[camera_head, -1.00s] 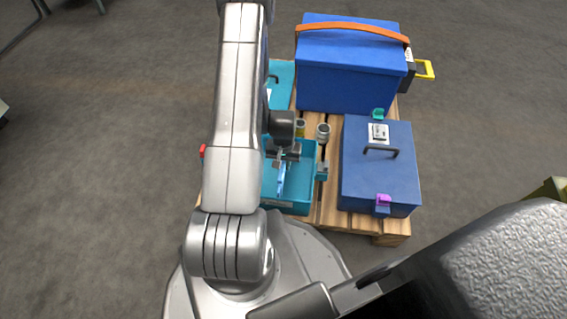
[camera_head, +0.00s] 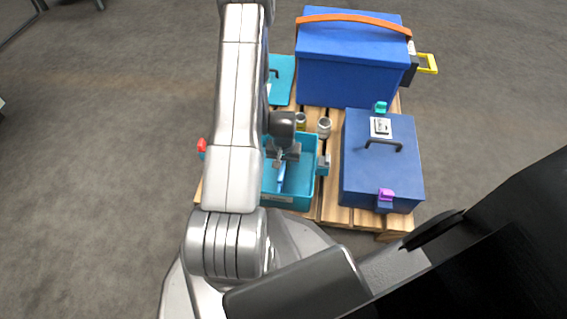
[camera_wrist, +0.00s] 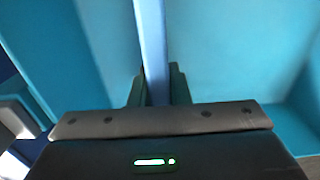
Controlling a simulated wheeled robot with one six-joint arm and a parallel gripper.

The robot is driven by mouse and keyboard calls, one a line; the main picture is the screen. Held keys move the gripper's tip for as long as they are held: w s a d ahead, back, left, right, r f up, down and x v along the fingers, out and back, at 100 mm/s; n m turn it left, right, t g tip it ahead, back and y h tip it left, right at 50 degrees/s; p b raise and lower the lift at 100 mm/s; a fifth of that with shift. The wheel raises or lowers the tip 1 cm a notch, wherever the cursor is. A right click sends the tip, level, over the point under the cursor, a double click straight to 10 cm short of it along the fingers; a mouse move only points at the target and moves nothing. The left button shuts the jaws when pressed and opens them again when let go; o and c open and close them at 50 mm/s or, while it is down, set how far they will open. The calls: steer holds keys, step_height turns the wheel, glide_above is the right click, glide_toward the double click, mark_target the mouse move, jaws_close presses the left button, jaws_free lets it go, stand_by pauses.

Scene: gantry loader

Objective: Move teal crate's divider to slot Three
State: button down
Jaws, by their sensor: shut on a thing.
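The open teal crate (camera_head: 296,203) stands on the wooden pallet, partly hidden behind my arm. A light-blue divider (camera_head: 281,178) stands inside it. My gripper (camera_head: 282,160) reaches down into the crate from above. In the wrist view my gripper (camera_wrist: 157,88) is shut on the divider (camera_wrist: 152,45), one finger on each side of the panel. Teal crate walls and floor (camera_wrist: 240,50) show around it. I cannot read any slot labels, and the crate's left part is hidden by my arm.
A large blue box (camera_head: 345,75) with an orange strap stands behind. A lower blue case (camera_head: 380,165) with a black handle stands to the right. Two small cans, one of them grey (camera_head: 324,127), stand just behind the crate. A teal lid (camera_head: 283,80) lies at the back left.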

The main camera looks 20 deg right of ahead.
steer(key=shift+f, duration=0.35)
jaws_free()
steer(key=shift+r, duration=0.2)
steer(key=shift+r+p, duration=1.95)
steer(key=shift+r, duration=1.45)
steer(key=shift+f, duration=0.15)
steer(key=shift+f+b, duration=2.05)
steer(key=shift+f, duration=1.25)
steer(key=shift+r, duration=0.15)
